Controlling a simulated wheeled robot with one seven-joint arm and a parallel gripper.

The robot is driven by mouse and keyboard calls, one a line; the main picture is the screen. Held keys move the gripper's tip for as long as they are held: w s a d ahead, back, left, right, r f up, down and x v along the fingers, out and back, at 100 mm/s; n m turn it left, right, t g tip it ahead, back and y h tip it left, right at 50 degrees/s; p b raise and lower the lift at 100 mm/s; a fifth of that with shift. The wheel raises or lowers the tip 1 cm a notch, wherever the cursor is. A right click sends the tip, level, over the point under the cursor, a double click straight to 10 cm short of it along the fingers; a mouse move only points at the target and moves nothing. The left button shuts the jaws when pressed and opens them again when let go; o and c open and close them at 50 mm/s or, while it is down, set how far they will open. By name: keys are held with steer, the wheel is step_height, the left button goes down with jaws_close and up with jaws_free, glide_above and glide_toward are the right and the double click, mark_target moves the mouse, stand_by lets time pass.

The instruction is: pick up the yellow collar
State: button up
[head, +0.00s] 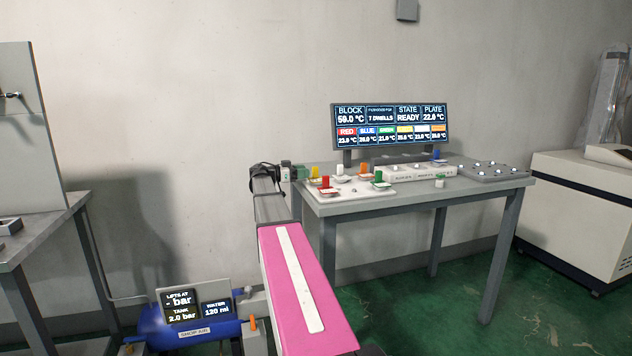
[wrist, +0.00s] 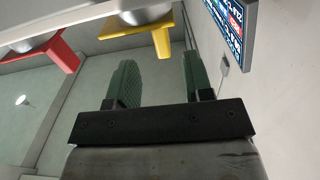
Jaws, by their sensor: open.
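The yellow collar (head: 315,172) is at the left end of the table, in a row of coloured parts. In the wrist view the yellow collar (wrist: 150,28) sits under a round metal piece, and its tab hangs between and just beyond my fingertips. My gripper (wrist: 159,61) is open, with its two green fingers apart and nothing between them. In the head view my gripper (head: 299,173) is at the table's left edge, beside the yellow collar. Most of it is small and partly hidden by my wrist there.
A red collar (head: 325,183) is close by; it also shows in the wrist view (wrist: 62,52). White, orange, green and blue parts stand further right on the table (head: 420,190). A display screen (head: 391,126) stands behind them. A blue tank (head: 190,334) is low at left.

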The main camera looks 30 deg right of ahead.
mark_target(315, 177)
steer(key=shift+x, duration=2.8)
steer(key=shift+w+f, duration=0.2)
jaws_close()
